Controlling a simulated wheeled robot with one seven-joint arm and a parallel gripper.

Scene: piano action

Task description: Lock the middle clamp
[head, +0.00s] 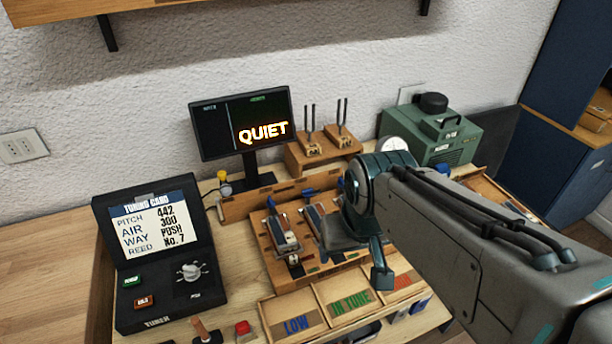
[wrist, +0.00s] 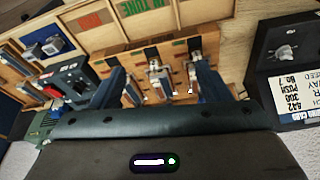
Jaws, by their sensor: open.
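A wooden rack (head: 268,250) on the bench holds a row of metal clamps. The left clamp (head: 286,236) shows clearly in the head view; my arm partly hides the others. In the wrist view, which is turned round, the middle clamp (wrist: 158,76) stands between a clamp on its left (wrist: 131,92) and one on its right (wrist: 194,55). My gripper (wrist: 160,88) is open and empty, its dark fingers spread to either side of the middle clamp. In the head view my gripper (head: 364,256) hangs over the rack's right part. I cannot tell whether it touches anything.
A tray labelled LOW and IN TUNE (head: 345,302) lies in front of the rack. A black tuner box (head: 165,300) stands left. A screen reading QUIET (head: 243,122), tuning forks (head: 325,140) and a green machine (head: 440,140) stand behind.

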